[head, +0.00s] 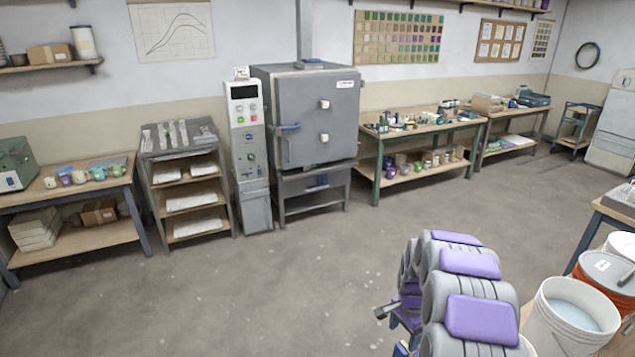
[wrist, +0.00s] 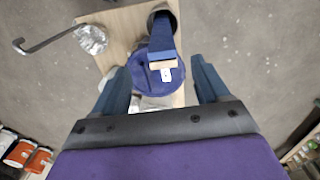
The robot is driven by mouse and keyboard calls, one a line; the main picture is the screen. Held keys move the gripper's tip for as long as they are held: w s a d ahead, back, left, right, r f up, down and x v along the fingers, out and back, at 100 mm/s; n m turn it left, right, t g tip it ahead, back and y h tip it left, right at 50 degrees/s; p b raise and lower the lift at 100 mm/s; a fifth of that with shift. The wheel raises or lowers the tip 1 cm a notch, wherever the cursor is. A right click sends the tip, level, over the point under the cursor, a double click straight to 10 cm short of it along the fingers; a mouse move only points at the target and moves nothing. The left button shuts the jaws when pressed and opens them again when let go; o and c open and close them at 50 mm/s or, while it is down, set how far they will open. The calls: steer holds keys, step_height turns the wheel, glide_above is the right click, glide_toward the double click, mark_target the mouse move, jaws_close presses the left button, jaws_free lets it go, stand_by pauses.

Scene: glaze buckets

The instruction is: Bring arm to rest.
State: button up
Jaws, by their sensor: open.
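My gripper (wrist: 160,66) shows in the wrist view with its two blue fingers spread wide apart. A round dark blue thing with a pale tag (wrist: 166,72) appears between and beyond the fingers. I cannot tell what it is or how far below it lies; nothing is seen pinched. In the head view my grey and purple arm reaches up from the bottom right, beside the buckets. There the arm hides most of the gripper.
An open white bucket of pale glaze (head: 573,312) and a lidded bucket (head: 605,268) stand right of my arm. A hooked metal tool (wrist: 62,38) lies left in the wrist view. A grey kiln (head: 306,115) and worktables line the back wall. The middle floor is clear.

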steer(key=s+a+r+n, duration=0.4)
steer(key=s+a+r, duration=0.2)
steer(key=s+r, duration=0.4)
steer(key=s+a+r+n+g, duration=0.1)
steer(key=s+a+r+n, duration=0.4)
steer(key=s+r, duration=0.5)
steer(key=s+a, duration=0.2)
steer(key=s, duration=0.2)
steer(key=shift+s+a+r+n+b, duration=0.25)
steer(key=shift+s+r+n+b, duration=0.05)
steer(key=shift+s+r, duration=0.1)
steer(key=s+n, duration=0.1)
steer(key=s, duration=0.4)
steer(key=s+a+r+n, duration=0.1)
steer(key=s, duration=0.3)
steer(key=s+a+n, duration=0.1)
steer(key=s+n, duration=0.1)
steer(key=s, duration=0.3)
steer(key=shift+s+a+r+g, duration=0.15)
steer(key=shift+s+r+g, duration=0.05)
steer(key=shift+s+g, duration=0.2)
